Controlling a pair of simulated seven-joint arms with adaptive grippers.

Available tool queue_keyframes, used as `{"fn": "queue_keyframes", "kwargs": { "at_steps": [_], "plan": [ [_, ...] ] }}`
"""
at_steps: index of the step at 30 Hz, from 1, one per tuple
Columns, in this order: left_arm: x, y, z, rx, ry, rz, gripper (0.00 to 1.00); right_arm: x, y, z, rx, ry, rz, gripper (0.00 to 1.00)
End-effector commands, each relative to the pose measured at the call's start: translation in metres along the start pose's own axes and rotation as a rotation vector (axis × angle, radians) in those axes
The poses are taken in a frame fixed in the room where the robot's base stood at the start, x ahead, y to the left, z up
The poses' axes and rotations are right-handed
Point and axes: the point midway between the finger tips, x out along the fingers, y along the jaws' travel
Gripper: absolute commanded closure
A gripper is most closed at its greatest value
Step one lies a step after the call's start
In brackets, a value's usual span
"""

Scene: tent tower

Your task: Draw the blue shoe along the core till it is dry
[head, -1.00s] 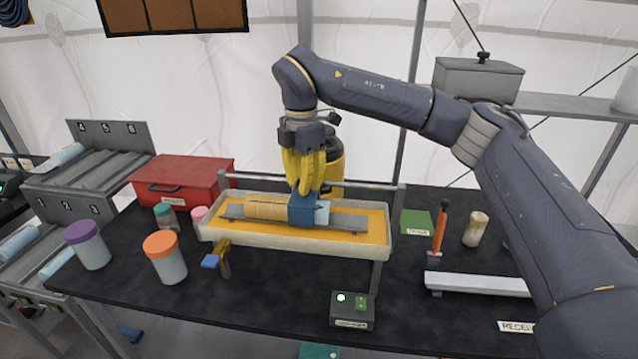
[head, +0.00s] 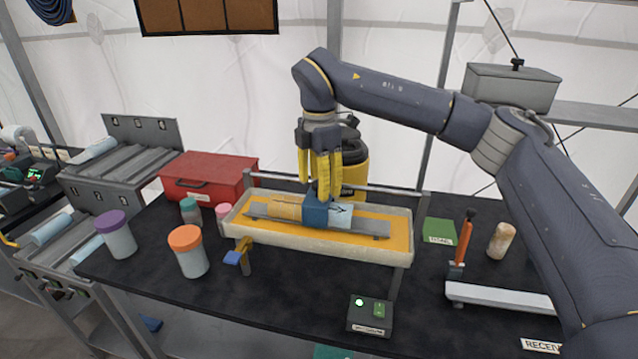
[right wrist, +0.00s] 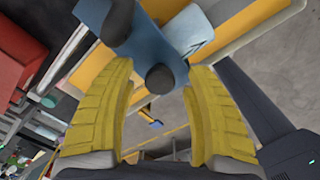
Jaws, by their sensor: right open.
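The blue shoe (head: 316,213) sits over the core in the long pale tray (head: 300,244). The core is orange-tan on the left of the shoe (head: 285,209) and pale blue with dark marks on the right (head: 341,213). In the right wrist view the shoe (right wrist: 146,45) has two dark knobs, and the pale core (right wrist: 188,32) shows beside it. My right gripper (head: 322,193) points down at the shoe from above. Its yellow fingers stand apart, with the nearer knob between their tips (right wrist: 160,85); contact cannot be told. My left gripper is out of view.
A metal rail (head: 390,190) runs behind the tray, with a yellow canister (head: 355,172) beyond. A red box (head: 205,180) and lidded jars (head: 188,255) stand left. A switch box (head: 369,315) is in front; a green block (head: 440,231) and orange-handled tool (head: 463,240) stand right.

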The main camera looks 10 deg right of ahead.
Motion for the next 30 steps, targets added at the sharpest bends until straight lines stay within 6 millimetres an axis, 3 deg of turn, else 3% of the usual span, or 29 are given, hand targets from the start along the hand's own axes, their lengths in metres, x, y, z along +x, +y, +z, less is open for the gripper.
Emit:
{"fn": "queue_keyframes", "kwargs": {
  "at_steps": [5, 21, 30],
  "plan": [
    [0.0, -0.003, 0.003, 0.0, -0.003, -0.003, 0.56, -0.006, 0.0, 0.0, 0.001, -0.001, 0.001, 0.48],
    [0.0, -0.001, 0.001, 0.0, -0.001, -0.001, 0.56, -0.091, 0.001, 0.0, 0.001, -0.002, 0.003, 0.48],
    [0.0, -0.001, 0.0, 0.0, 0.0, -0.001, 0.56, -0.117, 0.0, 0.0, 0.0, -0.001, 0.0, 0.48]
  ]
}}
